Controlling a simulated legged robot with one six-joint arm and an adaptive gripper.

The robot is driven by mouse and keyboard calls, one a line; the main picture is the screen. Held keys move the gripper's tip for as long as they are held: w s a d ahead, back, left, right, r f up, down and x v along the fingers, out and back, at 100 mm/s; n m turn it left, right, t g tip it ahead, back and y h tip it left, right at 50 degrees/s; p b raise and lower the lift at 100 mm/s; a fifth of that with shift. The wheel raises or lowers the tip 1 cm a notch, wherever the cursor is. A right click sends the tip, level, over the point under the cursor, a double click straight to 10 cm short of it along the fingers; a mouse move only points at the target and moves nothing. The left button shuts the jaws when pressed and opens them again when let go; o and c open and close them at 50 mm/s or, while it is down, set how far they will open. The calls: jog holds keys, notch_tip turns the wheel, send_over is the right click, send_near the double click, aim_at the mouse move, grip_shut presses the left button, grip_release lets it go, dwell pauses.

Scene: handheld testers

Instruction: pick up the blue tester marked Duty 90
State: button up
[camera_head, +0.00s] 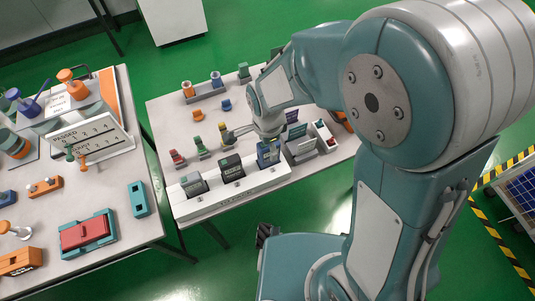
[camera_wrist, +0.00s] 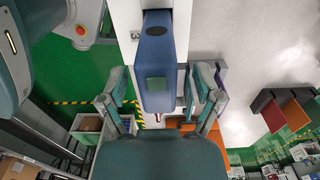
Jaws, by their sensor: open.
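A blue tester (camera_head: 269,155) stands upright at the right end of a white rack (camera_head: 232,193) at the table's front edge. Its marking is too small to read. In the wrist view the blue tester (camera_wrist: 158,55) lies between the two fingers of my gripper (camera_wrist: 160,88), with a gap on each side. My gripper is open and holds nothing. In the head view my wrist is just above and behind this tester, and the fingers are hard to make out. A black tester (camera_head: 232,168) and a grey-green tester (camera_head: 193,185) stand to its left in the rack.
Small coloured parts (camera_head: 198,147) stand close behind the rack. A white tray (camera_head: 325,136) of parts and a grey box (camera_head: 300,148) are close to its right. A second table (camera_head: 100,215) with several items is at the left, across a narrow gap.

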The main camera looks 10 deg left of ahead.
jog(key=shift+d+f, duration=0.1)
jog(key=shift+f, duration=0.4)
jog(key=shift+c, duration=0.3)
grip_shut()
